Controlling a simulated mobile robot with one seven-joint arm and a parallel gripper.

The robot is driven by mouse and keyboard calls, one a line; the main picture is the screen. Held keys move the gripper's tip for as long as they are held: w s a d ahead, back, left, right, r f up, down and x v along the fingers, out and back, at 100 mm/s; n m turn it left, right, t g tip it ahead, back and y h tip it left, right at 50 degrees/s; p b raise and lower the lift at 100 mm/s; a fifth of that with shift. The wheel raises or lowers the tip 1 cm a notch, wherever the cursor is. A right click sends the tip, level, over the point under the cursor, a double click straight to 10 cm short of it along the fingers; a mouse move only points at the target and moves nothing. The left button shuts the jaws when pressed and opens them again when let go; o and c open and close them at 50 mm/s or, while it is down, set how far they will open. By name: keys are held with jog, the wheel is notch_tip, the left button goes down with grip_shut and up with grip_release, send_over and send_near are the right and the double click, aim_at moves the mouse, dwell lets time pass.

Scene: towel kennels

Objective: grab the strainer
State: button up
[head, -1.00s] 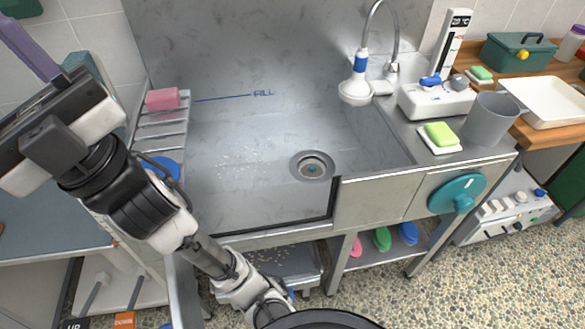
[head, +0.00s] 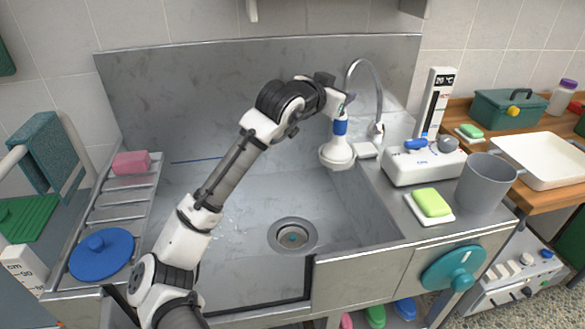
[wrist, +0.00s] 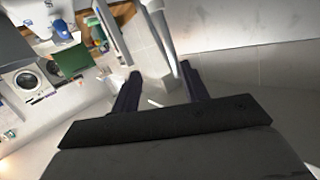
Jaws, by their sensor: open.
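The strainer appears to be the round metal piece with a teal centre in the sink drain (head: 292,236), seated in the basin floor. My gripper (head: 349,98) is high above the back right of the sink, beside the faucet and well away from the drain. Its dark purple fingers are mostly hidden in the head view. In the wrist view the open fingers (wrist: 160,82) are spread apart with nothing clearly held. Grey faucet tubing (wrist: 160,32) shows just beyond them. The strainer is not seen in the wrist view.
The white spray head with a blue collar (head: 337,150) hangs close below my gripper. A blue lid (head: 101,254) and pink sponge (head: 131,163) lie on the left rack. A green sponge (head: 432,202) and grey cup (head: 486,182) stand on the right. The basin floor is mostly clear.

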jog(key=f+g+y, duration=0.1)
jog(key=f, duration=0.4)
jog(key=f+g+y, duration=0.1)
jog(key=f+g, duration=0.1)
jog(key=f, duration=0.3)
jog(key=f+g+y, duration=0.1)
jog(key=f, duration=0.4)
jog(key=shift+w+a+f+g+b, duration=0.2)
jog(key=shift+a+f+g+b, duration=0.1)
jog(key=shift+a+g+b, duration=0.1)
jog(key=n+g+y, duration=0.2)
jog(key=g+y, duration=0.3)
jog(key=g, duration=0.1)
send_over(292, 237)
jog(key=f, duration=2.3)
jog(key=shift+a+f, duration=0.25)
jog(key=shift+a, duration=0.05)
jog(key=shift+d+f+p, duration=0.15)
jog(key=shift+f+p, duration=0.25)
jog(key=shift+f, duration=1.1)
jog(key=shift+d+f+p, duration=0.15)
jog(key=shift+f+p, duration=0.25)
jog(key=shift+f, duration=1.05)
jog(key=shift+c, duration=0.3)
grip_shut()
